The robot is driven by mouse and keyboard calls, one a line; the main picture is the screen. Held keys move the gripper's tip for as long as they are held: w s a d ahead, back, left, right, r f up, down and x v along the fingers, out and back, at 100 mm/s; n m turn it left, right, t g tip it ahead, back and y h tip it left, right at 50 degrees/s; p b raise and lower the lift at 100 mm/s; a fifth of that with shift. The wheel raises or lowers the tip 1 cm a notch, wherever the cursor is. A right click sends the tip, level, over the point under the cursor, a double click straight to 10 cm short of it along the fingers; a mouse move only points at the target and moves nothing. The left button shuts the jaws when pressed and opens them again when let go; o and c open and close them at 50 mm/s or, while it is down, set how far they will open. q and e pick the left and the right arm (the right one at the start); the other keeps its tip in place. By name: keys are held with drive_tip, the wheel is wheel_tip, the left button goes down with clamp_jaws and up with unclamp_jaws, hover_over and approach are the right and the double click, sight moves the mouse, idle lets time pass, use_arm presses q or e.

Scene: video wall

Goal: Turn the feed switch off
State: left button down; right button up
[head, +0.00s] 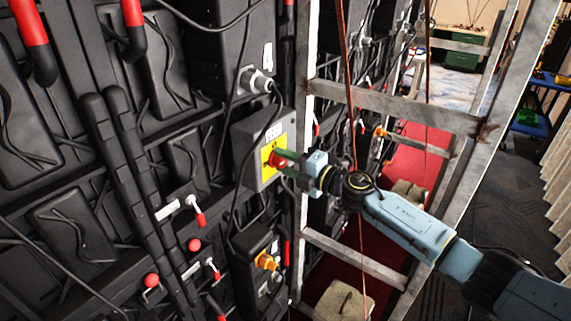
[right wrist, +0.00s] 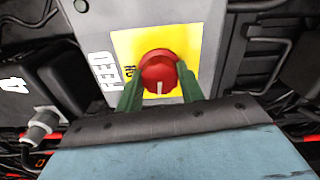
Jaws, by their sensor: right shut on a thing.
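The feed switch is a red rotary knob (right wrist: 159,72) on a yellow plate (right wrist: 188,42), set on a grey box with the word FEED beside it. A white mark on the knob points down toward my gripper in the right wrist view. In the head view the grey switch box (head: 246,150) hangs on the video wall's back. My right gripper (right wrist: 160,85) is shut on the knob, with one green finger on each side. In the head view the right gripper (head: 283,162) reaches in from the right, and the knob is partly hidden by it. My left gripper is not in view.
A metal frame (head: 395,105) with upright posts and crossbars stands around my right arm. Black panels with cables and red-tipped levers (head: 197,212) fill the left. A red floor strip (head: 400,170) lies behind the frame.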

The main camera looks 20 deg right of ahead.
drive_tip(key=shift+n, duration=0.6)
drive_tip(key=o, duration=1)
drive_tip(key=shift+s, duration=0.1)
drive_tip(key=b+v, duration=0.2)
drive_tip(key=v, duration=1.1)
drive_tip(key=shift+d, duration=0.15)
